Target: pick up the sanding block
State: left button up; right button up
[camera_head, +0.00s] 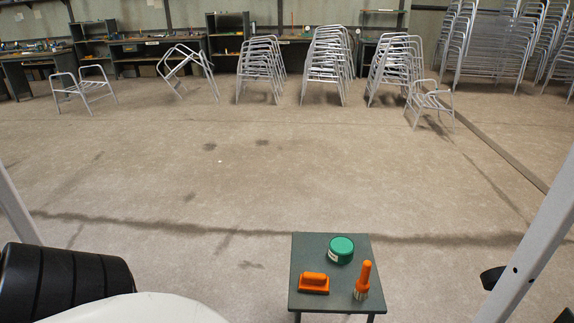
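An orange block with a raised grip and a dark underside, which looks like the sanding block (313,282), lies on a small dark grey-green table (305,250). It is at the left front of the tabletop. An orange-handled brush (363,275) with pale bristles stands upright to its right, apart from it. A round green tin (341,249) is behind them, also apart. Neither of my grippers shows in the head view, so I cannot see where they are or whether they are open.
Wide bare concrete floor lies beyond the table. Several stacks of metal chair frames (325,62) and a few single frames stand at the back, before workbenches and shelves (228,40). Pale slanted bars (530,250) cross the right and left edges of the picture.

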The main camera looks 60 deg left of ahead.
aim_at(311, 282)
jog(key=u, duration=1.1)
jog(key=i, duration=0.95)
jog(key=u, duration=1.1)
